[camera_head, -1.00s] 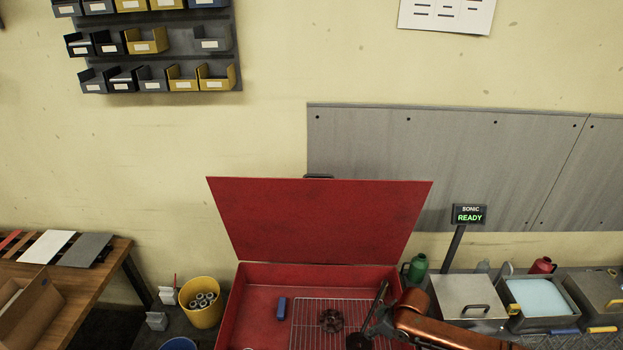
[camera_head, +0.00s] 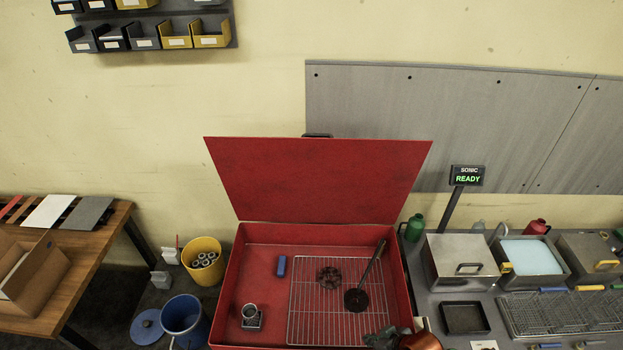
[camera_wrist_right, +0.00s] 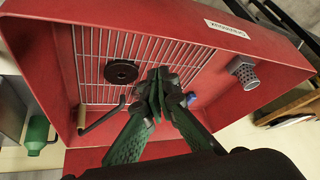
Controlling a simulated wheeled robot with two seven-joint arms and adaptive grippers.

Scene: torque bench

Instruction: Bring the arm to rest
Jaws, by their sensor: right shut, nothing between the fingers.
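My right gripper (camera_head: 384,339) is at the lower edge of the head view, by the front right of the open red washer bin (camera_head: 226,300). In the right wrist view its green-lit fingers (camera_wrist_right: 160,84) are together and empty, in front of the wire rack. A dark toothed wheel (camera_head: 329,277) and a dark disc (camera_head: 356,300) with a long rod lie on the wire rack (camera_head: 310,325) inside the bin. The disc shows in the right wrist view (camera_wrist_right: 121,72), apart from the fingers. My left gripper is not in view.
The bin's red lid (camera_head: 318,180) stands open at the back. A blue block (camera_head: 282,266) and a grey perforated cup (camera_head: 250,314) are in the bin's left part. Yellow (camera_head: 203,268) and blue buckets (camera_head: 182,320) stand left. Metal tanks (camera_head: 462,262) and a black tray (camera_head: 465,318) are right.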

